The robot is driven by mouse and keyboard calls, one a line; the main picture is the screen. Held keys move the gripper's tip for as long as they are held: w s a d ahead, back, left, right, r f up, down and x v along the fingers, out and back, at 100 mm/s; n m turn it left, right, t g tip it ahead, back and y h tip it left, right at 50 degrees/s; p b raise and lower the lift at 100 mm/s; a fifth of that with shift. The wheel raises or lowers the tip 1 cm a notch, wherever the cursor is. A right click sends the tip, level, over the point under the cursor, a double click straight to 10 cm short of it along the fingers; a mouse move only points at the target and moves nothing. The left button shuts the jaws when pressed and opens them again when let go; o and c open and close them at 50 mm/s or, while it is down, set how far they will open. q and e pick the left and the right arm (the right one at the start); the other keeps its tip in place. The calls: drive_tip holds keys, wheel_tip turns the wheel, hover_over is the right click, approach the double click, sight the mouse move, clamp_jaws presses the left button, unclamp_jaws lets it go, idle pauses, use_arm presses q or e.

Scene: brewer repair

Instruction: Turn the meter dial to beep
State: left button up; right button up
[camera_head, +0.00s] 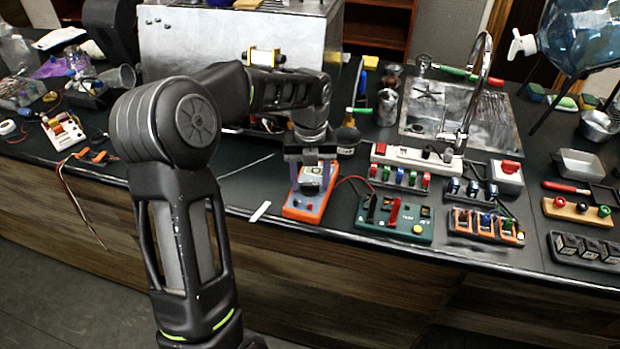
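The orange meter (303,210) lies on the dark counter near its front edge, in the middle of the view. Its dark dial (311,188) shows on its upper part, below my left gripper. My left gripper (310,176) points down right over the meter. Its two fingers are apart, one on each side of the dial. I cannot tell whether they touch it. The gripper hides the top of the meter, including most of any display. My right gripper is not in view.
A green test board (394,224) with red and black clips stands close to the right of the meter, with leads between. Switch and terminal blocks (486,226) fill the counter further right. A metal brewer body (200,45) stands behind. A white strip (260,211) lies left of the meter.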

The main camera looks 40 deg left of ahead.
sight(310, 184)
use_arm(q)
drive_tip(key=shift+o, duration=0.6)
wheel_tip(310, 184, up, 8)
drive_tip(key=shift+f+b, duration=0.1)
drive_tip(key=shift+b, duration=0.5)
drive_tip(key=shift+f, duration=0.1)
